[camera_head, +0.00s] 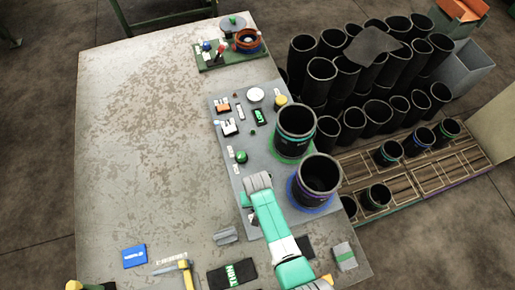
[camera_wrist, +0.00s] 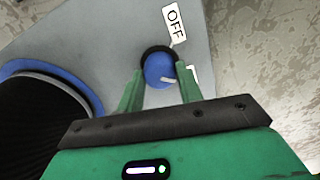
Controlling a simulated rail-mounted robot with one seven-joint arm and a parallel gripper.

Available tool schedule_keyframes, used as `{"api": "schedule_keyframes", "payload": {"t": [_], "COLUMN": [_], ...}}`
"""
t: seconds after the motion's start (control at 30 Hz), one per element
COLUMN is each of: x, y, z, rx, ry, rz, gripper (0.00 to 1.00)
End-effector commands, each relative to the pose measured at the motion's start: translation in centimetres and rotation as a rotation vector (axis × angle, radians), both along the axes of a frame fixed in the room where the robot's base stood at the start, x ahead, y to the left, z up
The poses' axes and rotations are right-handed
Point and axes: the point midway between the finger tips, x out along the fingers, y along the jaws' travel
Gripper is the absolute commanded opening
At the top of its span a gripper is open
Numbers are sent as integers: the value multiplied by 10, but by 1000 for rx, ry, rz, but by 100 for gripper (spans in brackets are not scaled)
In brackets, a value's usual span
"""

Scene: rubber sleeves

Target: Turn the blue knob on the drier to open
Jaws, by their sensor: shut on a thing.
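The blue knob (camera_wrist: 159,70) sits in a dark collar on the drier's grey panel in the wrist view. A white mark on its face points to the right. A white OFF label (camera_wrist: 174,22) lies beyond it, and another white label is partly hidden by the right finger. My gripper (camera_wrist: 161,78) has its green fingers on either side of the knob and is shut on it. In the camera_head view the drier panel (camera_head: 258,168) lies on the table, and my arm reaches its lower left edge, hiding the blue knob.
Two black sleeves stand on the drier, one in a green ring (camera_head: 294,131) and one in a blue ring (camera_head: 318,181) close to my arm. A green knob (camera_head: 241,157) is further up the panel. The table's left side (camera_head: 130,150) is clear.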

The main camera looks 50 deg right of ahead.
Motion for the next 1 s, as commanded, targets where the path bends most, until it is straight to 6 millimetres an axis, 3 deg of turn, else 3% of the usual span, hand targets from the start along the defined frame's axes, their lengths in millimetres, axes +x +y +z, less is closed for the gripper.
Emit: {"api": "schedule_keyframes", "payload": {"t": [0.73,0.77,0.87,1.0], "x": [0,0,0,0], "y": [0,0,0,0], "z": [1,1,1,0], "rx": [0,0,-1,0], "ry": [0,0,-1,0], "rz": [-82,-81,-81,-81], "gripper": [13,38,57,58]}}
